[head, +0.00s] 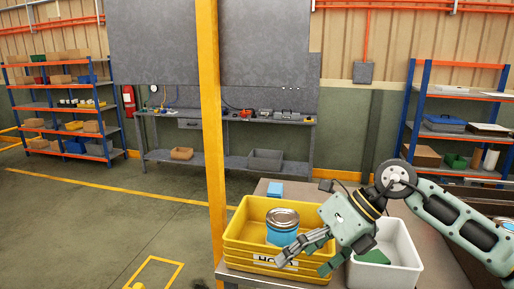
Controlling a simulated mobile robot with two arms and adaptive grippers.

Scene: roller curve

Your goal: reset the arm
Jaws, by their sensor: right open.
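My right arm (450,215) comes in from the right. Its gripper (303,258) is open and reaches to the left over the front right part of a yellow crate (240,240). Its fingers hide part of the crate's right side. A blue can with a metal lid (283,217) stands in the crate, just behind the fingers; I cannot tell whether they touch it. A white bin (406,255) stands to the right of the crate, below my wrist, with a green item (373,257) inside. My left gripper is not in view.
The crate and bin stand on a grey table (258,191) with a small blue box (275,189) at the back. A yellow post (209,130) rises left of the table. Shelves (62,107) and a workbench (170,160) stand far behind. The floor at left is mostly clear.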

